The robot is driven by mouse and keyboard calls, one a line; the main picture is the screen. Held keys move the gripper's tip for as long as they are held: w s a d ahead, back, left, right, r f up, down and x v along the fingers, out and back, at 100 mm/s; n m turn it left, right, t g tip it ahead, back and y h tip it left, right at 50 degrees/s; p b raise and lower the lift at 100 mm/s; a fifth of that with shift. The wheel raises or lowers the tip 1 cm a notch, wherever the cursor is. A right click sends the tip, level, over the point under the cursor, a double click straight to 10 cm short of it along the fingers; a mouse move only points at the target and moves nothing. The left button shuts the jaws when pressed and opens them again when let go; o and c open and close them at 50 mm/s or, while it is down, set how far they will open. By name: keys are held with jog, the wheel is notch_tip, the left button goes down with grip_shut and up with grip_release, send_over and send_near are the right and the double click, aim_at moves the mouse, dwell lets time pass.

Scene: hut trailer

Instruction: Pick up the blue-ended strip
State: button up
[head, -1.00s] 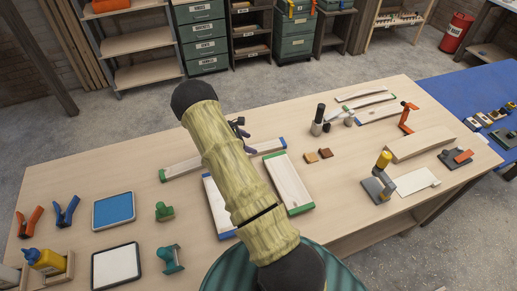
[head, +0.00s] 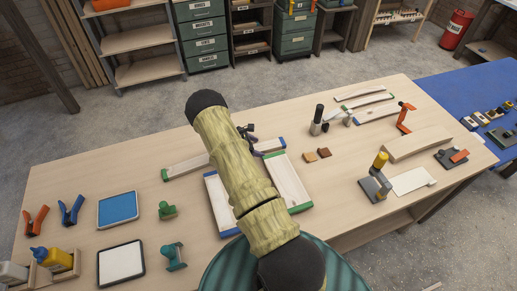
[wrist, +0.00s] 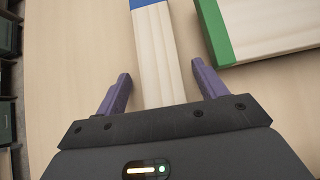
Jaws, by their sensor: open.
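The blue-ended strip (head: 270,146) is a narrow pale wooden piece on the workbench, with its blue end to the right in the head view. In the wrist view the strip (wrist: 158,55) runs up between my fingers, blue end at the top edge. My gripper (wrist: 162,80) is open, with one purple finger on each side of the strip and a gap on both sides. In the head view my gripper (head: 248,132) shows small behind my arm. My arm hides the strip's middle, so I cannot tell whether the green-ended piece (head: 186,166) at left belongs to it.
A wider green-ended board (head: 288,182) lies close by the strip, near my right finger in the wrist view (wrist: 265,25). A blue-ended board (head: 220,205) lies partly under my arm's outline.

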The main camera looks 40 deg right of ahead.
aim_at(256, 148)
jog(key=c, duration=1.1)
jog(key=shift+r, duration=0.15)
notch_tip(256, 148, up, 10)
jog(key=b, duration=0.3)
jog(key=shift+b, duration=0.3)
